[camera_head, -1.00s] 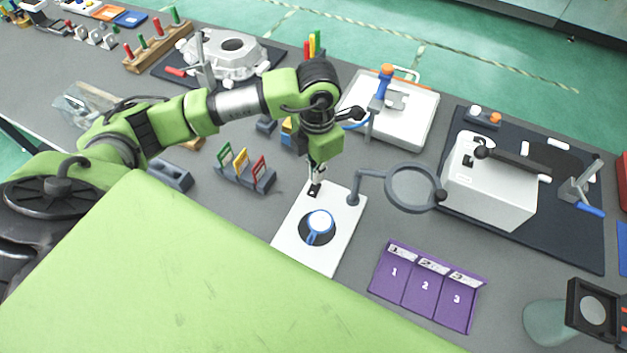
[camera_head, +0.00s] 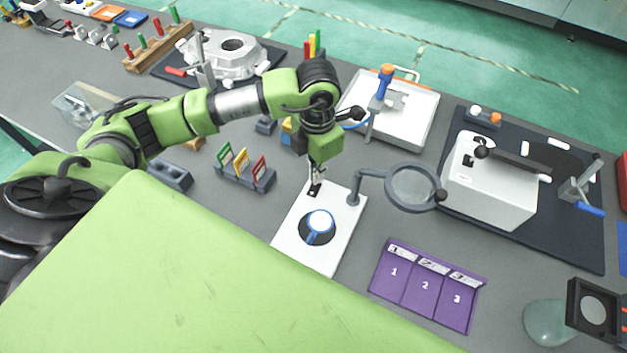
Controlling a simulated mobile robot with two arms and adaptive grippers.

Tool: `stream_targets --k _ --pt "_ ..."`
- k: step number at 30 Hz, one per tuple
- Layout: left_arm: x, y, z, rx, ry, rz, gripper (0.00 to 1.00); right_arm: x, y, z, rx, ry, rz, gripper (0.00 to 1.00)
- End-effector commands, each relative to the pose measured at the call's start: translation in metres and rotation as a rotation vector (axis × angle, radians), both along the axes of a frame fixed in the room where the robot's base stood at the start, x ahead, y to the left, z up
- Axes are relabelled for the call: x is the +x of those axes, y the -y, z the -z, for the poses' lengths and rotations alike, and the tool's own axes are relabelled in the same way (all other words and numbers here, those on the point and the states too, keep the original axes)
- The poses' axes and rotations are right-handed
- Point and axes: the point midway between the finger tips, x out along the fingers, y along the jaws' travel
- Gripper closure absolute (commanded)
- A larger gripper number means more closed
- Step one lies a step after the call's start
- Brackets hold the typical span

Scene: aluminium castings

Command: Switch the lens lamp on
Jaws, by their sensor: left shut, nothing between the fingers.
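The lens lamp stands on a white base plate (camera_head: 332,251) in the middle of the bench. Its round magnifier lens (camera_head: 411,186) hangs on a grey bent arm to the right of the plate. A small black switch (camera_head: 314,189) sits at the plate's upper left corner. My left gripper (camera_head: 316,180) is shut and empty, pointing down at the switch. Its fingertips are at or just above the switch; I cannot tell if they touch. My right gripper is not in view.
A purple numbered tray (camera_head: 427,287) lies right of the plate. A white box with a black lever (camera_head: 490,184) stands on a dark mat at right. A holder with coloured frames (camera_head: 244,175) is left of the gripper. A white tray (camera_head: 414,122) lies behind.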

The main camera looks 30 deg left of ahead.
Motion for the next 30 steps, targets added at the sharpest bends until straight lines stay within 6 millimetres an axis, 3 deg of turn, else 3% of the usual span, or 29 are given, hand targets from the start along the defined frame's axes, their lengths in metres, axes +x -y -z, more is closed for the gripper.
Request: stream_targets --k 30 --pt "0.0 0.0 0.0096 0.0 0.0 0.0 1.0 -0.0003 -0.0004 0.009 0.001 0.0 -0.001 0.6"
